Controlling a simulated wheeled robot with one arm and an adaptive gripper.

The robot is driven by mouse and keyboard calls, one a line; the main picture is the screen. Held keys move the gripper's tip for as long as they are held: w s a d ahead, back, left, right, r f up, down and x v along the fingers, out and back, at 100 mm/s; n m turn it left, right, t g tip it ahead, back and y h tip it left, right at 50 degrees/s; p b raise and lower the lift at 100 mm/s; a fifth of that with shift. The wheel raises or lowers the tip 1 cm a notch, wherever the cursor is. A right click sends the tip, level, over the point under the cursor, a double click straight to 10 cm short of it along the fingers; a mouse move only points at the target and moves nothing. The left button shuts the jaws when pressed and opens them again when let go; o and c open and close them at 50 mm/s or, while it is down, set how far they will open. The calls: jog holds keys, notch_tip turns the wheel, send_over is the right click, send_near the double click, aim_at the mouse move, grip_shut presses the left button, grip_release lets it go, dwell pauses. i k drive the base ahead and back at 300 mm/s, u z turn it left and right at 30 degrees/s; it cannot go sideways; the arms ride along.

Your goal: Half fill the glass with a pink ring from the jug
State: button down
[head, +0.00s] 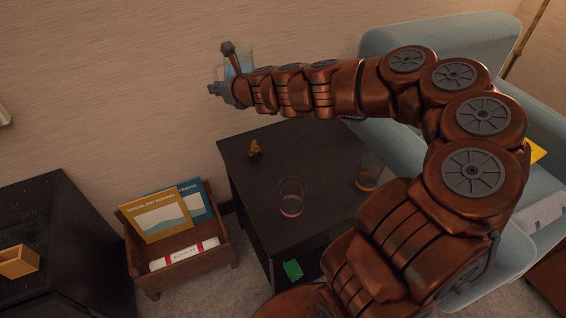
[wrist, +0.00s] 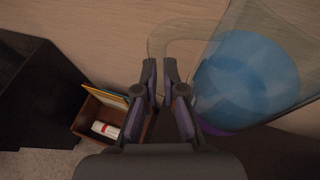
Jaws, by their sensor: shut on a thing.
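My gripper (head: 222,90) is at the far end of my outstretched arm, raised high near the wall at the upper left. It is shut on the handle of the clear jug (head: 246,62), which holds blue liquid. In the wrist view the jug (wrist: 245,80) is on the right, its handle between my fingers (wrist: 165,75), and the liquid surface shows inside it. The glass with a pink ring (head: 291,204) stands upright on the dark table, below and right of the jug, and looks empty. It does not show in the wrist view.
A blue armchair (head: 385,38) is behind my arm.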

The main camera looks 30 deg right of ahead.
aim_at(292, 190)
jog(key=z, duration=1)
jog(key=k, duration=1.15)
jog(key=u, duration=1.55)
